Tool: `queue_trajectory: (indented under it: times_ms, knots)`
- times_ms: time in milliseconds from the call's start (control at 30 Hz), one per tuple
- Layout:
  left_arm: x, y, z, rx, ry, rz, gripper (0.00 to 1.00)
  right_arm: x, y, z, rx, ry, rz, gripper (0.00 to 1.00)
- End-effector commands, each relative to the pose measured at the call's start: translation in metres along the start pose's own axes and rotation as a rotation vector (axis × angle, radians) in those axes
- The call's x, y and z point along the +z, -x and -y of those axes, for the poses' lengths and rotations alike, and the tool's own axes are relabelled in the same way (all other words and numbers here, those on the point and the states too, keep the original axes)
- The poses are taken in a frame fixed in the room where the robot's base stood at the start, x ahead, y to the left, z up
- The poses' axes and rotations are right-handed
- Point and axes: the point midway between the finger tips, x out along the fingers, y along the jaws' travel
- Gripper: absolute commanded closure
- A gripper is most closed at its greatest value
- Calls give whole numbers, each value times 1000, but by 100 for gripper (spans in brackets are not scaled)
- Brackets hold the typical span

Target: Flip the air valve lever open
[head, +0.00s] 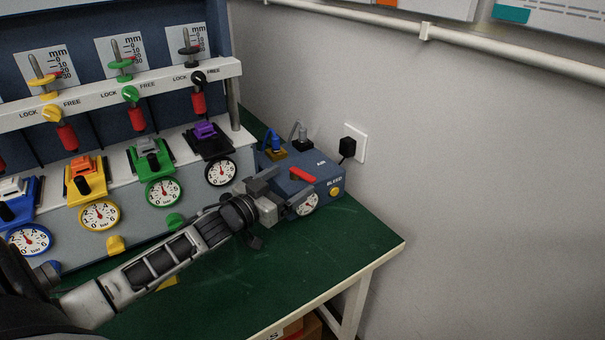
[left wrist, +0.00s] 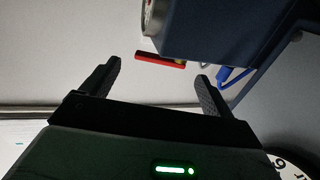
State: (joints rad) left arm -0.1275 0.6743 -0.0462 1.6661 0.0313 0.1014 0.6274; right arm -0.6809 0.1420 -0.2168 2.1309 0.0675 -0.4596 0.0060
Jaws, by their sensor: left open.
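The air unit is a blue box (head: 322,179) marked AIR and BLEED at the bench's right end. Its red lever (head: 302,174) lies on the top near the front edge. My left gripper (head: 282,188) is at the front left of the box, close to the lever, with its fingers apart and nothing between them. In the left wrist view the red lever (left wrist: 160,61) shows between and just beyond the open fingertips (left wrist: 157,70), with the blue box (left wrist: 215,28) above. I cannot tell whether a finger touches the box. My right gripper is not in view.
A gauge (head: 306,204) and a yellow button (head: 335,192) are on the box front. A blue fitting (head: 272,143) and a wall plug (head: 347,147) stand behind. Green bench top (head: 345,240) is clear at right.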

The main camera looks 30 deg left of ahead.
Motion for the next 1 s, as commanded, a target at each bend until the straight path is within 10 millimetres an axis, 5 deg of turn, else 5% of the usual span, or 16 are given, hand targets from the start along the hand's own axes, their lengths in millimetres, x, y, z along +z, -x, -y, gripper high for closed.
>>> queue_trajectory:
  times_ms: [300, 700, 900, 1000]
  knots:
    - [0, -46, 0, -1, 0, -1, 13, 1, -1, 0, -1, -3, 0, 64]
    - [0, -54, 0, 0, 1, 1, 13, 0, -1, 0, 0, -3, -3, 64]
    - [0, -53, 0, 0, 1, 1, 57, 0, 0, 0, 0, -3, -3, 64]
    - [0, -53, 0, 2, 1, 1, 57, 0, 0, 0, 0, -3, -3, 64]
